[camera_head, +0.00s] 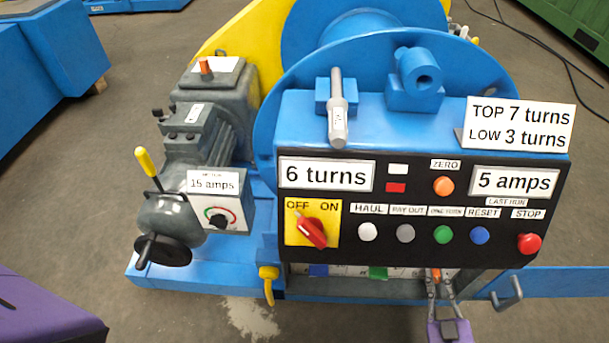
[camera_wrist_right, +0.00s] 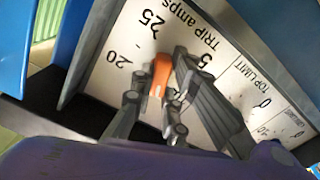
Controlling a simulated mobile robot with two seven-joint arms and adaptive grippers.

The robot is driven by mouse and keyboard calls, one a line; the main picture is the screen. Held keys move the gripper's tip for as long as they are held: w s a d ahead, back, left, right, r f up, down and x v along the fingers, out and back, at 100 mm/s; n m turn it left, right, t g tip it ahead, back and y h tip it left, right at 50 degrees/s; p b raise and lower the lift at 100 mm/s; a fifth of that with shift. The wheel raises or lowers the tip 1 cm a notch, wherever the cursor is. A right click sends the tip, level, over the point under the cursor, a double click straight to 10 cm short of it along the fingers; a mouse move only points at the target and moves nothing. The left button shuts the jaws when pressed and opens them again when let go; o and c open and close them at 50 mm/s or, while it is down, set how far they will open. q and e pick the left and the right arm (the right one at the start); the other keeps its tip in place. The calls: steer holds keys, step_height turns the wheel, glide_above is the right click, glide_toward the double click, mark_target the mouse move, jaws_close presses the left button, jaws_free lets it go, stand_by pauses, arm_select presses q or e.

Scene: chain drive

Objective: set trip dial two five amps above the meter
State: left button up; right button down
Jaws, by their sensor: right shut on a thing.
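The trip dial's orange knob (camera_wrist_right: 160,76) stands on a white plate (camera_wrist_right: 128,82) marked TRIP amps, with 20, 25 and 5 visible. My right gripper (camera_wrist_right: 153,100) is shut on this knob, a finger on each side. The fingers hide part of the scale, and I cannot tell which mark the knob points to. In the head view my right gripper (camera_head: 439,284) is below the black panel, at the orange knob (camera_head: 436,274). The meter display (camera_head: 514,181) reads 5 amps, with a LAST RUN label below. The motor plate (camera_head: 213,184) reads 15 amps. My left gripper is not in view.
The black panel (camera_head: 338,255) above my right gripper carries a red OFF/ON switch (camera_head: 312,229), several buttons and a 6 turns display (camera_head: 326,175). A TOP LIMIT scale (camera_wrist_right: 252,85) lies beside the trip scale. A metal hook (camera_head: 507,294) stands to the gripper's right.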

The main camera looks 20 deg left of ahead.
steer(key=n, duration=0.4)
steer(key=shift+f+n, duration=0.1)
steer(key=shift+n, duration=0.2)
arm_select(q)
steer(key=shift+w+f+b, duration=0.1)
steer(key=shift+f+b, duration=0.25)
steer(key=shift+b, duration=0.05)
arm_select(e)
steer(key=shift+n, duration=2.2)
steer(key=c, duration=1.7)
jaws_free()
steer(key=shift+s, duration=0.15)
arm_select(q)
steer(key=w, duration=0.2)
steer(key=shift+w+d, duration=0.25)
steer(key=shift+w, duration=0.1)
arm_select(e)
steer(key=v, duration=1.1)
steer(key=shift+s+d, duration=0.1)
steer(key=shift+s, duration=0.3)
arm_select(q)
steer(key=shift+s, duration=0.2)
